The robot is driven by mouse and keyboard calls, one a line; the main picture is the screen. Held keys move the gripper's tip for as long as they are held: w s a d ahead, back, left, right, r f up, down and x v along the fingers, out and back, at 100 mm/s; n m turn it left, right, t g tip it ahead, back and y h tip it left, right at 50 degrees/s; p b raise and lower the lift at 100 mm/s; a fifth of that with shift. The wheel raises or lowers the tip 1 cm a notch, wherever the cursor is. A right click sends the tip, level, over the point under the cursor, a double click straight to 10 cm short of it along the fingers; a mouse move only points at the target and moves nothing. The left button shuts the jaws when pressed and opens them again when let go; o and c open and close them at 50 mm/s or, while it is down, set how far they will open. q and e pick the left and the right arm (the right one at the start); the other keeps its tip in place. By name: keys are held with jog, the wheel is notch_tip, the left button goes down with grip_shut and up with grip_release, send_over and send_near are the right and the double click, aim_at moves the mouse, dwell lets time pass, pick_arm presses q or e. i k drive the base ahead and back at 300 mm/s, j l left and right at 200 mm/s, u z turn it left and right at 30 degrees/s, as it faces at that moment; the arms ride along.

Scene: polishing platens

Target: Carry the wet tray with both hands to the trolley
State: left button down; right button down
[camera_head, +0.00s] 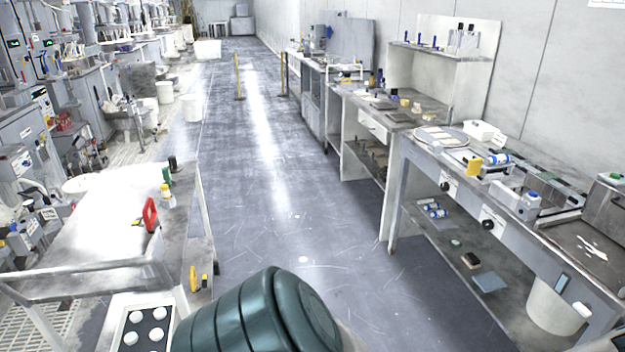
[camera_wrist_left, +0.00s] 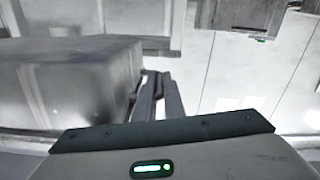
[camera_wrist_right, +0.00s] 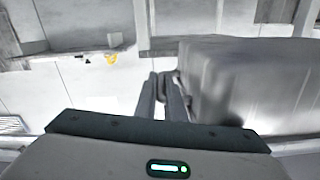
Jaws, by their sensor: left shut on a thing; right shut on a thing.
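A grey box-like tray (camera_wrist_left: 85,85) fills the left of the left wrist view; it also fills the right of the right wrist view (camera_wrist_right: 250,85). My left gripper (camera_wrist_left: 160,82) is shut at its near side edge. My right gripper (camera_wrist_right: 165,82) is shut at its opposite edge. The tray sits between the two grippers; its contents are not visible from the wrists. Neither gripper shows in the head view. A pale cart-like table with a rail (camera_head: 90,215), which looks like the trolley, stands at the left of the head view.
A workbench (camera_head: 405,160) with tools lines the right. The aisle floor (camera_head: 300,225) between is clear.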

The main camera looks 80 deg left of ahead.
aim_at(78, 241)
jog(key=k+j+u, duration=0.15)
jog(key=u, duration=0.35)
jog(key=j+u, duration=0.3)
jog(key=u, duration=0.15)
jog(key=k+j+u, duration=0.1)
jog(key=j+u, duration=0.15)
jog(key=u, duration=0.25)
jog(key=j+u, duration=0.15)
jog(key=u, duration=0.3)
jog(key=j+u, duration=0.2)
jog(key=u, duration=0.3)
jog(key=j+u, duration=0.15)
jog(key=u, duration=0.3)
jog(key=j+u, duration=0.15)
jog(key=u, duration=0.35)
jog(key=i+j+u, duration=0.1)
jog(key=u, duration=0.35)
jog(key=i+j+u, duration=0.1)
jog(key=u, duration=0.35)
jog(key=i+u, duration=0.15)
jog(key=u, duration=0.35)
